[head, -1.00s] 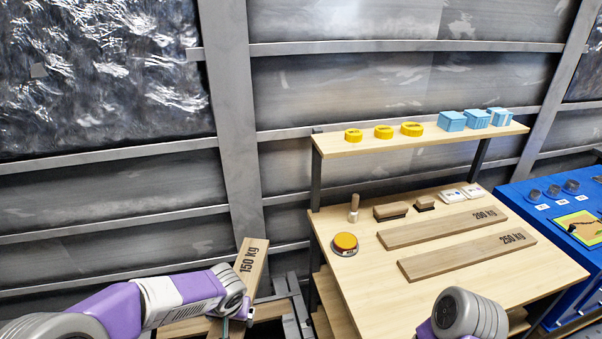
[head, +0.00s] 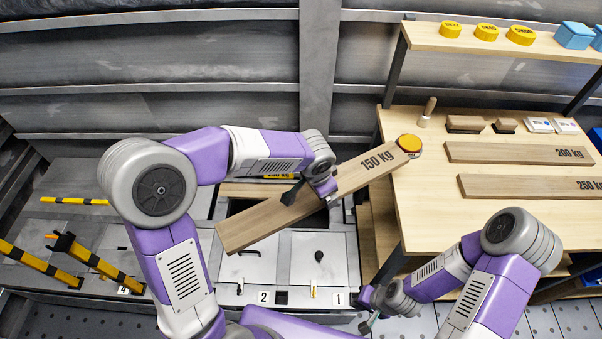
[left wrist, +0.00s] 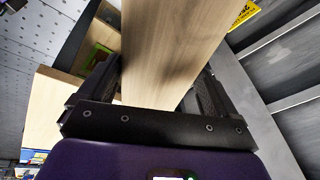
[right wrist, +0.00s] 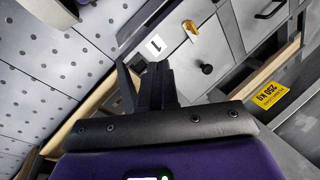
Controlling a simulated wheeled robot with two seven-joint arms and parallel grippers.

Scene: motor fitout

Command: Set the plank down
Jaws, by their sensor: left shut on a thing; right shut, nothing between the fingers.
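The plank (head: 285,214) marked "150 kg" is held in the air by my left gripper (head: 327,190), slanting from lower left to upper right. Its right end reaches over the left edge of the wooden workbench (head: 425,205), overlapping the round yellow-topped item in the picture. In the left wrist view the plank (left wrist: 170,50) runs between the two fingers. My right gripper (head: 368,310) is shut and empty, low in front of the bench. In the right wrist view its fingers (right wrist: 155,85) are together.
Planks marked "200 kg" (head: 520,153) and "250 kg" (head: 530,187) lie on the bench, with brushes (head: 466,124) behind them. A shelf (head: 480,41) above holds yellow and blue items. Grey cabinets (head: 319,255) numbered 1 and 2 stand below the held plank. Yellow-black bars (head: 95,262) stand at left.

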